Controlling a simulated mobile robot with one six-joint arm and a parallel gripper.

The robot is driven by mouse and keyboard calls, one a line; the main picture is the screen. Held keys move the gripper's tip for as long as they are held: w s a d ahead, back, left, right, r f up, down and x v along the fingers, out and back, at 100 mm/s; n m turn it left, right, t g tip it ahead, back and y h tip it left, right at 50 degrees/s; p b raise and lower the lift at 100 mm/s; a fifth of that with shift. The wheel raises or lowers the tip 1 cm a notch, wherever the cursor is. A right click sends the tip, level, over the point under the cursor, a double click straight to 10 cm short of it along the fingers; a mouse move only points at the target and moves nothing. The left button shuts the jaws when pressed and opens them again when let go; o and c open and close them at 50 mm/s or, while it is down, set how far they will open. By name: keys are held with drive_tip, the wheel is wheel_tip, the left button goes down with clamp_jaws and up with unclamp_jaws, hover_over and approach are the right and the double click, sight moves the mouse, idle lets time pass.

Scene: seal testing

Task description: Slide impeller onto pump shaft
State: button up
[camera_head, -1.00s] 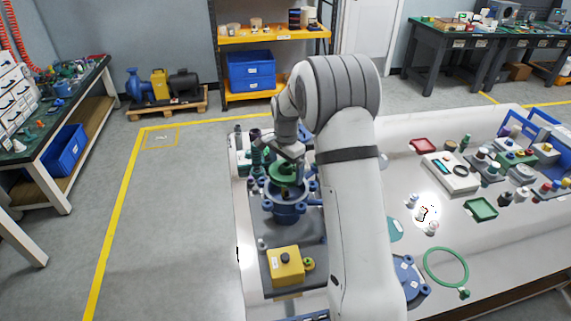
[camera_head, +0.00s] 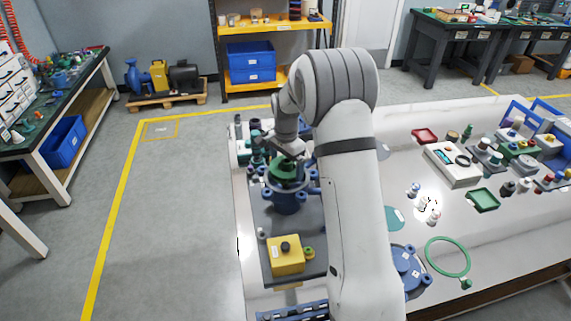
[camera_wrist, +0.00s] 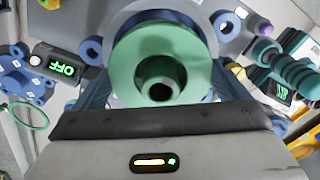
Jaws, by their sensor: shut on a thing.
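The green impeller (camera_head: 283,172) is a round disc with a raised hub. My gripper (camera_head: 291,153) is shut on it from above, over the blue pump housing (camera_head: 287,203). In the wrist view the impeller (camera_wrist: 126,68) fills the centre, its dark hub bore facing the camera. My gripper (camera_wrist: 160,82) spans it there, with a finger on each side. Part of the blue housing shows behind the disc. The pump shaft is hidden, so I cannot tell whether the impeller is on it.
A yellow box (camera_head: 286,258) with a black knob stands in front of the housing. Bottles and small parts stand close behind it.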

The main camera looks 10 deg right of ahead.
drive_tip(key=shift+f, duration=0.1)
idle(0.5)
drive_tip(key=shift+f+b, duration=0.75)
drive_tip(key=shift+f, duration=0.2)
drive_tip(key=shift+f, duration=0.1)
drive_tip(key=o, duration=0.9)
drive_tip(key=shift+f, duration=0.1)
drive_tip(key=shift+r+p, duration=1.35)
drive_tip(key=shift+r, duration=1.2)
drive_tip(key=shift+s+r, duration=0.1)
